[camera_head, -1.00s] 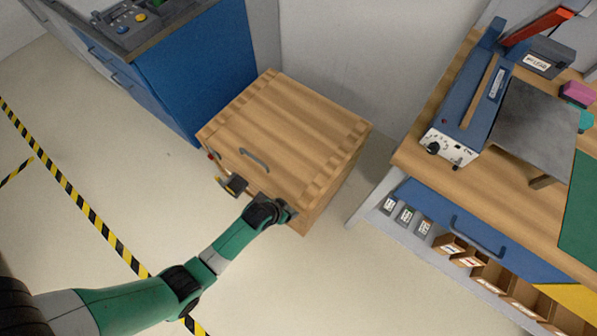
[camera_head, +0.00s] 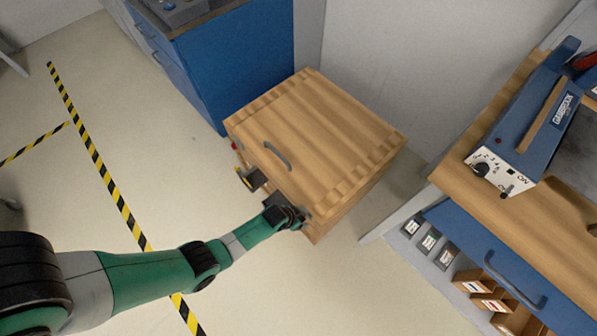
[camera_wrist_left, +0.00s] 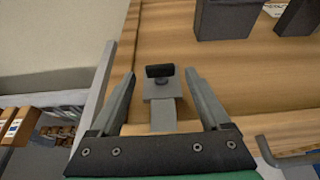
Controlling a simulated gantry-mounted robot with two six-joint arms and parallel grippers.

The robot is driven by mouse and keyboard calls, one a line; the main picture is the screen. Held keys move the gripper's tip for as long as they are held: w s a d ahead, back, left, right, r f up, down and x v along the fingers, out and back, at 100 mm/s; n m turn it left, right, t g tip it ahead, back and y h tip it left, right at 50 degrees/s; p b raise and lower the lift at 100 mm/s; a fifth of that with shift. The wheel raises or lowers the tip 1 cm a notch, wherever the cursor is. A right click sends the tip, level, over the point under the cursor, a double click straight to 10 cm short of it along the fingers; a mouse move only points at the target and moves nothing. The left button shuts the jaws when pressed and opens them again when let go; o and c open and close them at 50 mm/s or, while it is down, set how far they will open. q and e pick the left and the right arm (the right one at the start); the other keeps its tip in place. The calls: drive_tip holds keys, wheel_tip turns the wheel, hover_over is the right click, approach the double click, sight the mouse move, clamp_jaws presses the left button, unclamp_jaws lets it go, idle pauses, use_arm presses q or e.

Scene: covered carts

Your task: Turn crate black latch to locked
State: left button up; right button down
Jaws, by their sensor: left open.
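The wooden crate (camera_head: 318,130) stands on the floor with a grey handle (camera_head: 278,155) on its top. In the left wrist view, a black latch (camera_wrist_left: 160,71) sits on a grey plate against the crate's wood (camera_wrist_left: 235,75). My left gripper (camera_wrist_left: 160,76) is open, with one finger on each side of the latch and visible gaps between. In the head view my left gripper (camera_head: 303,218) is at the crate's near corner and hides the latch. My right gripper is in neither view.
A dark box-like fitting (camera_head: 251,179) juts from the crate's front; dark blocks (camera_wrist_left: 226,18) show in the wrist view. A blue cabinet (camera_head: 240,60) stands behind left, a workbench (camera_head: 450,185) to the right.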

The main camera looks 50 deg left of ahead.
use_arm(q)
drive_tip(key=shift+w+f, duration=0.2)
drive_tip(key=shift+f, duration=0.2)
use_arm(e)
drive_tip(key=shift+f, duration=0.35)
use_arm(q)
clamp_jaws()
